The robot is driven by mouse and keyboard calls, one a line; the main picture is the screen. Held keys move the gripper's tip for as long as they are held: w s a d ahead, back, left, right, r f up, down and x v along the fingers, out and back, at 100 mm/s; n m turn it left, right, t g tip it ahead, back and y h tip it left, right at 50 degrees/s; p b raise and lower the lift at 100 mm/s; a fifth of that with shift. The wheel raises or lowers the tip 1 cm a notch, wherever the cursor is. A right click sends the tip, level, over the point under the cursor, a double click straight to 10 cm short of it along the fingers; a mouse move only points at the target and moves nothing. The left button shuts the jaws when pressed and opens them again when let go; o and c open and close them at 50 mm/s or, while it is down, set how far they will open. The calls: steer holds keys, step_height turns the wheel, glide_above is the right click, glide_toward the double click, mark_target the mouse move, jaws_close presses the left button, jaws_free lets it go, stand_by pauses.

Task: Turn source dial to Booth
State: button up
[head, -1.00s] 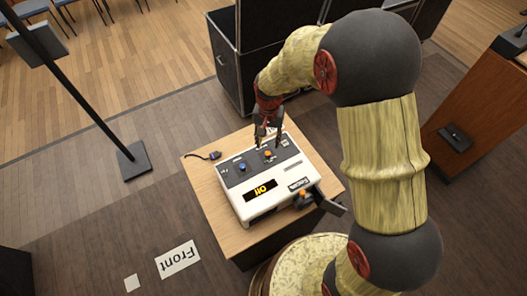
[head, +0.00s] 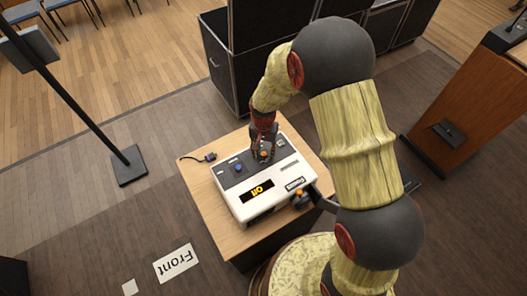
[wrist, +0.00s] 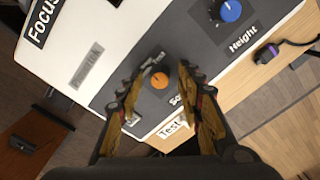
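The white console (head: 284,186) with a grey control strip stands on a small wooden table. The orange dial (wrist: 160,80) lies between the fingers of my gripper (wrist: 159,74) in the wrist view, with a visible gap on each side. A label starting "So" beside it is partly hidden by the right finger. I cannot tell clearly which way the dial points. In the head view my gripper (head: 262,153) is down at the orange dial and hides part of it. The console's display (head: 257,190) reads "Off".
A blue knob (wrist: 230,10) labelled "Height" is beside the orange dial. An orange knob (head: 300,198) is at the console's near right corner, by the "Focus" label (head: 296,184). A cable plug (head: 209,157) lies on the table (head: 208,194). Black cases (head: 218,60) stand behind.

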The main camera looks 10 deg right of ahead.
steer(key=shift+c, duration=0.4)
jaws_close()
steer(key=shift+n, duration=0.3)
steer(key=n, duration=0.3)
steer(key=shift+n, duration=2.6)
jaws_free()
